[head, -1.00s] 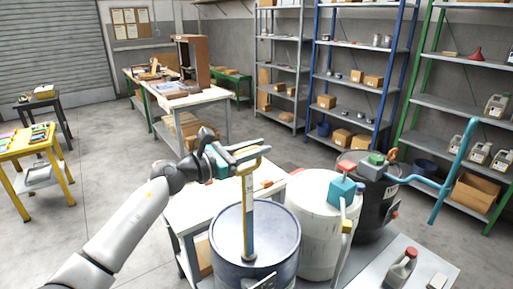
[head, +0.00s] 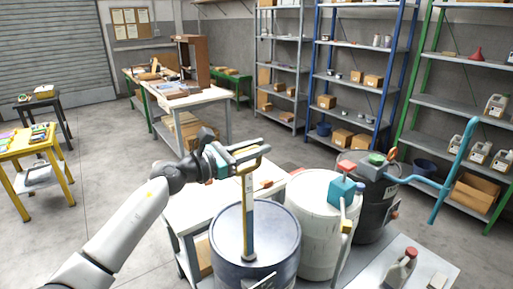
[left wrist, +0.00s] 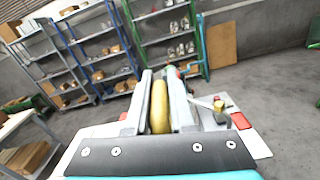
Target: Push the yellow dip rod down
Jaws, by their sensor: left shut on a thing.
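The yellow dip rod (head: 248,205) stands upright out of the top of the dark blue-grey drum (head: 229,240). It has a pale scale strip and a yellow loop handle at its top. My left gripper (head: 252,154) is at that handle, well above the drum lid, and is shut on it. In the left wrist view the yellow handle (left wrist: 160,106) sits between the two fingers. My right gripper is not in view.
A white drum (head: 318,235) with a teal cap and a black drum (head: 378,215) with a teal pump handle (head: 437,187) stand to the right. A bottle with a red cap (head: 398,270) is at front right. A white table (head: 190,215) is behind the blue drum.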

